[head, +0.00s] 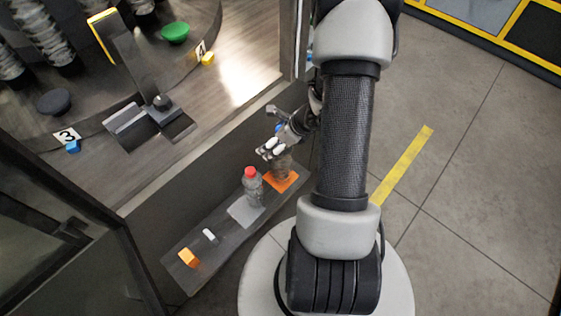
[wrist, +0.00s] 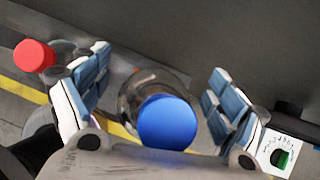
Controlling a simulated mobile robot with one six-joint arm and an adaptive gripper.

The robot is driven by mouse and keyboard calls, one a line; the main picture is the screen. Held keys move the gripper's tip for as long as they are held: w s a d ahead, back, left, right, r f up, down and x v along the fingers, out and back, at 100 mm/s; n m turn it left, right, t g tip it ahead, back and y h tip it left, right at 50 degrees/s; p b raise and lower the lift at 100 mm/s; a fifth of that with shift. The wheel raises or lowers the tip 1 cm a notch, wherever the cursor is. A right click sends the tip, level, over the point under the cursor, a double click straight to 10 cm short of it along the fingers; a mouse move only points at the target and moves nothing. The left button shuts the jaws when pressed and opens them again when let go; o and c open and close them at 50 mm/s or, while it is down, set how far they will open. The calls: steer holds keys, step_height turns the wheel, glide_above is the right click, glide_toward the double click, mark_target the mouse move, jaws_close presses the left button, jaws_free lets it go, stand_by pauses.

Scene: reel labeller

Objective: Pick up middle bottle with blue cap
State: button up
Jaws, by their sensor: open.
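The bottle with the blue cap (wrist: 167,121) shows in the wrist view, its clear body behind the cap. My gripper (wrist: 150,105) is open, with one finger on each side of this bottle; I cannot tell whether either finger touches it. In the head view my gripper (head: 271,149) is over the far end of a narrow shelf. The bottle's body (head: 283,169) shows below it on an orange pad, and the arm end hides much of its top. A red-capped bottle (head: 252,187) stands upright beside it on a grey pad; its red cap (wrist: 34,56) is at the wrist view's upper left.
The labeller's round table (head: 100,95) is at upper left, behind a frame. A dark door frame (head: 125,255) stands at lower left. Open floor lies right.

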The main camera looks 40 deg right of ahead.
steer(key=shift+c, duration=0.2)
steer(key=c, duration=2)
jaws_close()
steer(key=shift+r, duration=0.1)
